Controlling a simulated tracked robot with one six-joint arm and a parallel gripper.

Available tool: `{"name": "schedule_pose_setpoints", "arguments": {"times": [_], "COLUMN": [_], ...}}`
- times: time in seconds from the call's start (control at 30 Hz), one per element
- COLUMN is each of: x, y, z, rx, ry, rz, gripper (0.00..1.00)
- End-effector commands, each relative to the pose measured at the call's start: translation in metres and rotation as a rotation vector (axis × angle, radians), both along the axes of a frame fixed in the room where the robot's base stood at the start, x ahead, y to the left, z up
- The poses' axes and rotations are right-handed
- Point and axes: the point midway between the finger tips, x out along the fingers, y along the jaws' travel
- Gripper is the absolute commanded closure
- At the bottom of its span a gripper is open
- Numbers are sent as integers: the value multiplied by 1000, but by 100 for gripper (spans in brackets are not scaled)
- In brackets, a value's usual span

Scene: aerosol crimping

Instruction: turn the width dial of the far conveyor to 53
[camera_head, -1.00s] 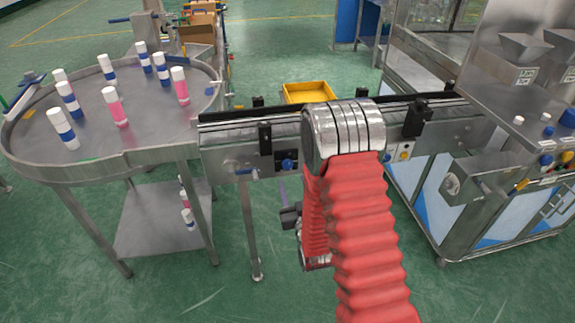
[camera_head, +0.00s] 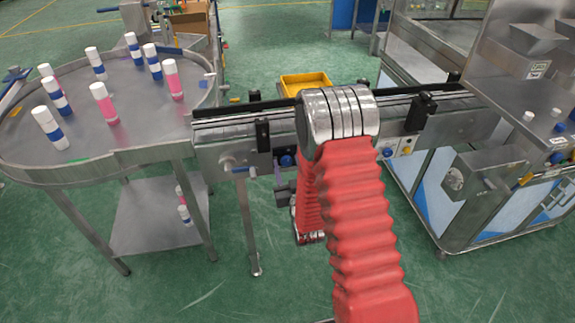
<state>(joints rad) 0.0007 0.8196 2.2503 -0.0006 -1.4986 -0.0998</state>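A steel conveyor (camera_head: 222,131) with dark side rails runs across the middle of the view. Its front face carries a blue knob (camera_head: 286,160) left of my arm and a second blue knob (camera_head: 387,152) right of it. A small crank handle (camera_head: 240,169) sits further left. No dial number is readable, and I cannot tell which knob is the width dial. My red-sleeved arm covers part of the conveyor front. A dark part of my gripper (camera_head: 283,197) shows just below the left blue knob, apparently apart from it. Its fingers are too small and hidden to read.
A round steel table (camera_head: 130,118) with several pink or blue-banded white cans stands left. A steel machine (camera_head: 480,165) with hoppers stands right. A yellow bin (camera_head: 306,80) lies behind the conveyor. Green floor (camera_head: 215,285) is open in front.

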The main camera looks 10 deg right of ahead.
Motion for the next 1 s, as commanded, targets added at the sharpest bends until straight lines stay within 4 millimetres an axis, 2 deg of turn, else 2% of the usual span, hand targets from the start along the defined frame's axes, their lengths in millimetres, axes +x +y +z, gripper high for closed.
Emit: {"name": "schedule_pose_setpoints", "arguments": {"times": [0.07, 0.57, 1.0], "x": [0, 0, 0], "y": [0, 0, -1], "z": [0, 0, 0], "rx": [0, 0, 69], "ry": [0, 0, 0], "rz": [0, 0, -2], "gripper": [59, 93, 93]}}
